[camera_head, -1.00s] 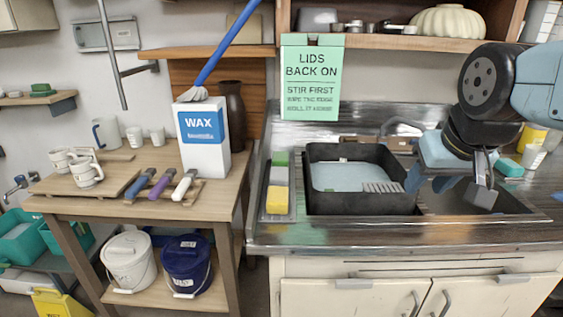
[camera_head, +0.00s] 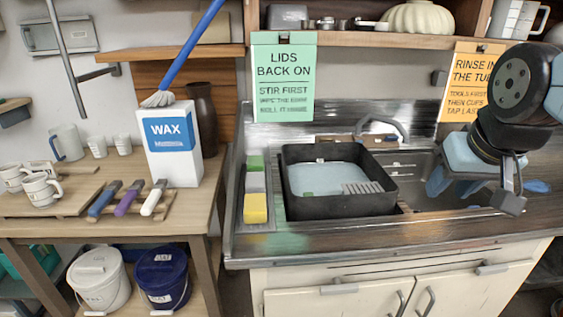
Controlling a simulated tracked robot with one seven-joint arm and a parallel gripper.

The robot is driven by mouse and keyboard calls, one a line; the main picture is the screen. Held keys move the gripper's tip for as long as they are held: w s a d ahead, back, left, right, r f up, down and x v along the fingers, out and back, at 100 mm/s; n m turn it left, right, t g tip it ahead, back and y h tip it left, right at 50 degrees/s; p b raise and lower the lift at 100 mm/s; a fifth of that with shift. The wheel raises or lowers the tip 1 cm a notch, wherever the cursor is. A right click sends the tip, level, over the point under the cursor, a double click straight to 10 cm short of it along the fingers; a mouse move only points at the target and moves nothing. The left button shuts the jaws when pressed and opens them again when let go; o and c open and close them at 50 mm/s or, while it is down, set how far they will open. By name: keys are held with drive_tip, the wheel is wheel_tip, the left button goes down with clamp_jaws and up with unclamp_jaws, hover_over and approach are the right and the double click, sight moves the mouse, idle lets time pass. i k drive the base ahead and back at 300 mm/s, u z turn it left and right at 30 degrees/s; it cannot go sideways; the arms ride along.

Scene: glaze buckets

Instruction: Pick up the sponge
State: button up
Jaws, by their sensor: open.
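A narrow grey tray (camera_head: 241,226) on the left of the sink counter holds sponge-like blocks in a row: a yellow one (camera_head: 255,208) nearest, a grey one (camera_head: 255,182) in the middle and a green one (camera_head: 257,164) at the back. I cannot tell for sure which of them is the sponge. My gripper (camera_head: 511,188) is at the right, above the counter, pointing down. It is open and nothing shows between its fingers. It is far to the right of the tray, with the black tub between.
The black tub (camera_head: 341,206), with pale liquid and a ribbed piece, stands right of the tray. A faucet (camera_head: 385,126) is behind it. A wax box (camera_head: 173,150) and mugs stand on the left wooden table. Signs hang from the shelf above the counter.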

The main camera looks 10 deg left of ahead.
sight(255, 163)
drive_tip(key=u, duration=0.8)
drive_tip(key=i, duration=0.1)
drive_tip(key=z, duration=2.5)
drive_tip(key=k, duration=1.2)
drive_tip(key=u, duration=1.65)
drive_tip(key=i, duration=1)
